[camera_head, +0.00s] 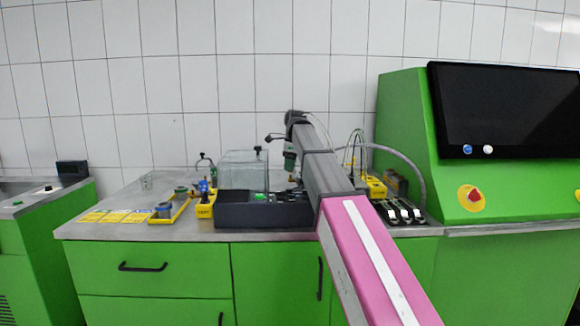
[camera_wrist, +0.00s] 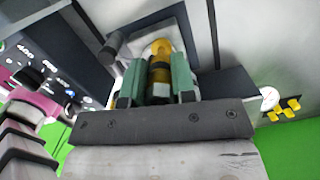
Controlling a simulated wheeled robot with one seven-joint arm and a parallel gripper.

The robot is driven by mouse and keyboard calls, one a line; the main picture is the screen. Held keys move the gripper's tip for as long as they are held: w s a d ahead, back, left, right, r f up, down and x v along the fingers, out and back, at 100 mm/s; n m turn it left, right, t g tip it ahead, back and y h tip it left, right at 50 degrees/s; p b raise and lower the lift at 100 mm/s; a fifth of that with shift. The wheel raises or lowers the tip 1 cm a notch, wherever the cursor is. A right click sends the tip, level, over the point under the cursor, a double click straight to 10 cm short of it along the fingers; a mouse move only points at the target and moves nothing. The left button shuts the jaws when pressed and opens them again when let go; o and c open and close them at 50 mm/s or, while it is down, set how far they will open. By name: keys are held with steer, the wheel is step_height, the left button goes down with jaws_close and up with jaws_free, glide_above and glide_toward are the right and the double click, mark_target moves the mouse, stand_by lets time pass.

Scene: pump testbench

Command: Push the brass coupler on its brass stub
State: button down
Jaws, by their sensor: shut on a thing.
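In the wrist view, the two green fingers of my gripper (camera_wrist: 157,66) are closed around a brass piece with a dark band, which I take to be the brass coupler (camera_wrist: 159,76). A rounded brass end shows just beyond the fingertips; I cannot tell whether it is the coupler or the stub. The brass stub cannot be made out separately. In the head view, my gripper (camera_head: 290,163) is at the back of the bench, behind the black box and right of the clear tank. The coupler is too small or hidden there.
A clear tank (camera_head: 244,168) stands behind the black box (camera_head: 262,214). Yellow trays and fittings (camera_head: 168,210) lie on the left of the bench. A row of black-and-white switches (camera_head: 402,212) and a grey hose are on the right, by the green cabinet (camera_head: 408,120).

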steer(key=shift+f, duration=1.4)
stand_by(1.3)
steer(key=c, duration=0.9)
jaws_free()
steer(key=shift+o, duration=0.2)
steer(key=shift+r, duration=0.1)
steer(key=shift+r, duration=3.4)
